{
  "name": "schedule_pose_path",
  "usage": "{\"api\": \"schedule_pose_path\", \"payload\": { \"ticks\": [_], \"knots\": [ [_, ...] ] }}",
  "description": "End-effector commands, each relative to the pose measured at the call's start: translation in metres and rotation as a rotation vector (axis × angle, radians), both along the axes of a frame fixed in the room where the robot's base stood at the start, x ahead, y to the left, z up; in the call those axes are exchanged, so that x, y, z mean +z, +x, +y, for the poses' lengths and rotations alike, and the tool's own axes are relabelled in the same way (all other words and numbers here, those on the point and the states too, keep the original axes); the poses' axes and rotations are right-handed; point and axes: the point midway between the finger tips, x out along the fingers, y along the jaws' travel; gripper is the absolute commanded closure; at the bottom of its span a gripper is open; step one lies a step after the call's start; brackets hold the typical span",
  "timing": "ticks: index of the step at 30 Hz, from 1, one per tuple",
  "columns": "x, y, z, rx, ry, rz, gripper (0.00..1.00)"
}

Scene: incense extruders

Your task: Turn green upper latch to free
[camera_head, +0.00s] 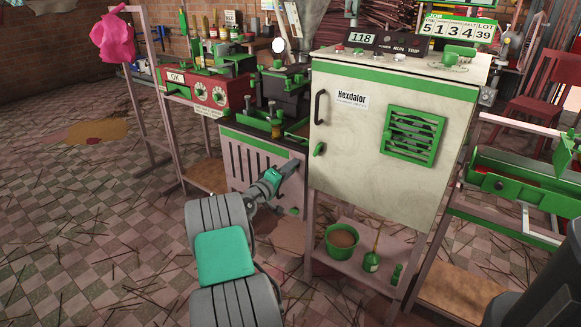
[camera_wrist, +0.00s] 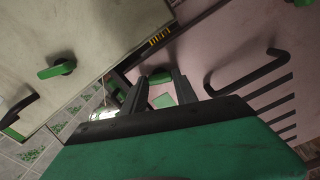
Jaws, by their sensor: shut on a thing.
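My gripper (camera_head: 291,168) reaches to the right edge of the slatted panel (camera_head: 246,163), beside the cream cabinet. In the wrist view its two dark fingers (camera_wrist: 162,80) are closed on the green upper latch (camera_wrist: 163,100), which shows as a small green piece between them. In the head view that latch is hidden by my gripper. Its exact angle cannot be told. A lower green latch (camera_head: 293,211) sits below my gripper on the same edge.
The cream cabinet (camera_head: 375,150) stands close on the right, with its own green latch (camera_head: 319,149) and black handle (camera_head: 319,106). A dark handle (camera_wrist: 250,72) on the panel lies right of my fingers in the wrist view. A green pot (camera_head: 342,241) stands on the low shelf.

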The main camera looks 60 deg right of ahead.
Motion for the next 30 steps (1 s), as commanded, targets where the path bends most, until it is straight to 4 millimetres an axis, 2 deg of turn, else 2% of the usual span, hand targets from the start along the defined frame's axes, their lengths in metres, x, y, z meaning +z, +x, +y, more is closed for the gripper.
{"api": "schedule_pose_path", "payload": {
  "ticks": [16, 17, 24, 30],
  "knots": [
    [-0.0005, -0.0009, -0.0002, -0.002, 0.005, 0.027, 1.0],
    [-0.0005, -0.0009, -0.0002, -0.002, 0.005, 0.027, 0.64],
    [-0.0004, -0.0002, 0.0, -0.001, 0.004, 0.026, 0.44],
    [-0.0003, 0.0001, 0.0001, 0.0, 0.004, 0.026, 0.44]
  ]
}}
